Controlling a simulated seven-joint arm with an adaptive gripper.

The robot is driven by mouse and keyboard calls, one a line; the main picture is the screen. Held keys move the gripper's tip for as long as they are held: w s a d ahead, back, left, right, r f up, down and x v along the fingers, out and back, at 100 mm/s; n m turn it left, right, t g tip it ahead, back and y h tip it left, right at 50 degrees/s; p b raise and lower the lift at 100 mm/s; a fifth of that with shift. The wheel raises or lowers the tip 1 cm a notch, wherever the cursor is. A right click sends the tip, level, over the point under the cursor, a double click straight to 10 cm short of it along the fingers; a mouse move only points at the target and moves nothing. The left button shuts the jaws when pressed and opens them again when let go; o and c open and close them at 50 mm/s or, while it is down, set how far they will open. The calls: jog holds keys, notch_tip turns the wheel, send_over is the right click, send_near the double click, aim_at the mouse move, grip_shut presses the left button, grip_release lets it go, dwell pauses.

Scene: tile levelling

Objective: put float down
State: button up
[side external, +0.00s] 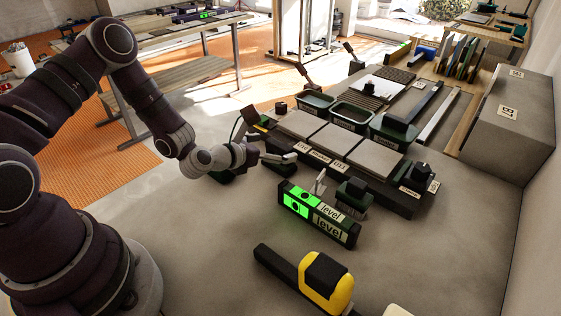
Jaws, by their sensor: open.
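My gripper (286,153) is open beside the near left edge of the tile bed. Its fingers point right and nothing shows between them. I cannot tell for sure which thing is the float. A pale flat plate with a dark block on top (379,90) lies at the far end of the bed. A dark green block (352,197) stands on the floor, right of the gripper and apart from it. Several grey tiles (376,156) lie in a row on the bed. Another dark green thing under my wrist is partly hidden.
A black level with green windows (318,216) stands in front of the bed. A yellow and black tape measure (326,283) lies nearer. Dark green trays (353,116) sit behind the tiles. A grey box (503,112) stands at right.

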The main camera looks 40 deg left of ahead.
jog(key=shift+v, duration=0.85)
notch_tip(320, 180, up, 7)
jog(key=s+r+m+g, duration=0.4)
jog(key=s+m, duration=0.5)
jog(key=m, duration=0.9)
jog(key=s+r+m+g, duration=0.4)
jog(key=s+m, duration=0.6)
jog(key=m, duration=0.8)
jog(key=shift+s+d+r, duration=0.25)
jog(key=shift+r, duration=0.35)
